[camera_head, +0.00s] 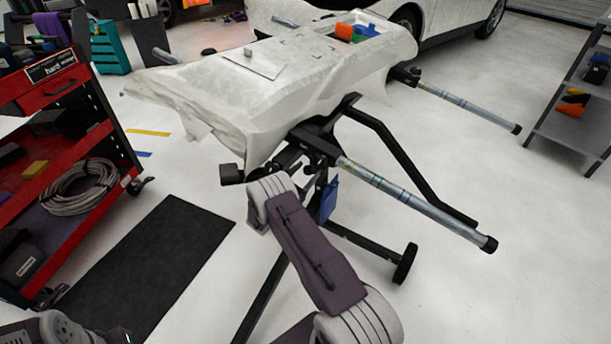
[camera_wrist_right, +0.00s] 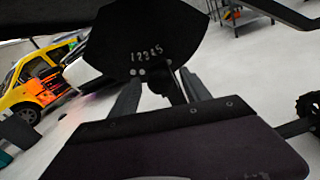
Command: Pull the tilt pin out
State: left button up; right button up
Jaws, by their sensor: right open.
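The wrap stand's black tilt plate (camera_wrist_right: 128,30), marked with numbers, is close in front of my right wrist camera. A dark pin-like part (camera_wrist_right: 174,88) sticks out below it; I cannot tell for sure that it is the tilt pin. My right gripper (camera_wrist_right: 160,86) is open, its two grey fingers on either side of that part, with no visible grip on it. In the head view my right arm (camera_head: 310,250) reaches up to the stand's pivot (camera_head: 310,138), and the fingers are hidden. Part of my left arm (camera_head: 62,328) shows at the lower left, its fingers out of sight.
The stand carries a white-wrapped panel (camera_head: 215,90). Its padded bars (camera_head: 415,200) and black legs (camera_head: 265,300) reach out around my right arm. A red tool cart (camera_head: 80,190) stands left beside a black mat (camera_head: 150,265).

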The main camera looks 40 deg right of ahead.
grip_shut()
jog(key=shift+a, duration=0.1)
dwell(1.2)
